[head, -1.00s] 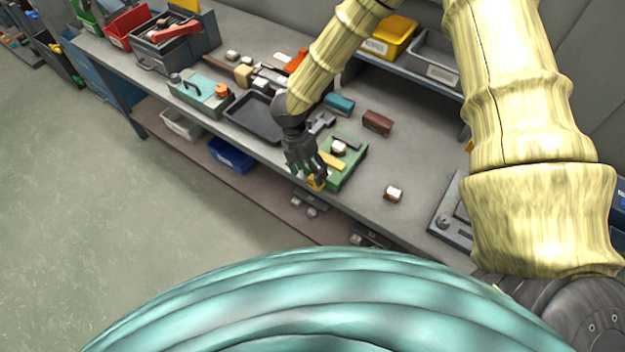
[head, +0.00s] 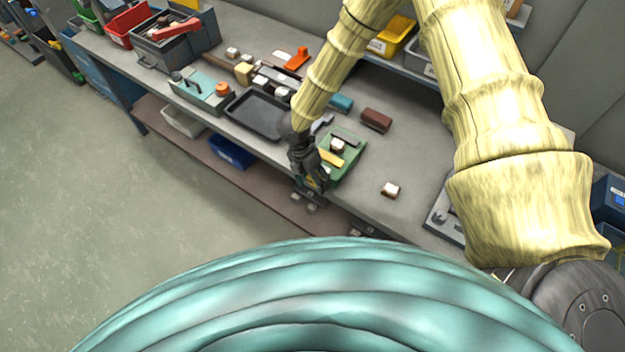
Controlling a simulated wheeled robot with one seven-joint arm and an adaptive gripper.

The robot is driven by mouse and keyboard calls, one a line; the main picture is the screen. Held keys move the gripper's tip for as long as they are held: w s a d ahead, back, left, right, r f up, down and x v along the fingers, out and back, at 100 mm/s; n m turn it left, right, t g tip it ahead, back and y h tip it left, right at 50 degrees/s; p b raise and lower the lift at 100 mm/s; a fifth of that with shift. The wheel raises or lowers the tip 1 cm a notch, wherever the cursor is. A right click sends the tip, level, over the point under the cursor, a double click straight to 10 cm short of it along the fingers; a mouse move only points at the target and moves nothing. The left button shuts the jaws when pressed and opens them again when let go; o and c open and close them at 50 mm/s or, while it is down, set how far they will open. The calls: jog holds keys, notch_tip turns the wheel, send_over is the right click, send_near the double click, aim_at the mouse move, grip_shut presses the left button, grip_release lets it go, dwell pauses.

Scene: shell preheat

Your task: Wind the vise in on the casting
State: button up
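The green vise (head: 352,159) sits at the front edge of the bench, with a yellow strip (head: 332,158) across it. The casting, a small pale and brown block (head: 338,145), sits on the vise toward its far side; I cannot tell whether the jaws touch it. My gripper (head: 315,187) points down at the vise's front end, over the bench edge. A bit of yellow shows among its fingers, likely the vise's handle, which they mostly hide. Whether the fingers are shut on it is too small to tell.
A black tray (head: 258,118) lies left of the vise, with a teal box (head: 203,91) beyond it. A brown block (head: 376,119) and a teal block (head: 341,103) lie behind. Another small block (head: 390,190) sits to the right, with clear bench around it.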

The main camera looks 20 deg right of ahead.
jog(key=c, duration=0.6)
jog(key=shift+c, duration=0.2)
jog(key=b, duration=0.2)
jog(key=t+y+b, duration=0.1)
jog(key=b, duration=0.2)
jog(key=shift+f+t, duration=0.2)
jog(key=shift+t, duration=0.1)
jog(key=t+y+b, duration=0.1)
jog(key=b, duration=0.6)
jog(key=shift+s+f+t+b, duration=0.1)
jog(key=shift+t+b, duration=0.2)
jog(key=shift+b, duration=0.1)
jog(key=t+y+b, duration=0.1)
jog(key=b, duration=0.4)
jog(key=shift+d, duration=0.1)
jog(key=b, duration=0.4)
jog(key=shift+r+t+y, duration=0.3)
jog(key=shift+t+y, duration=0.1)
jog(key=o, duration=1)
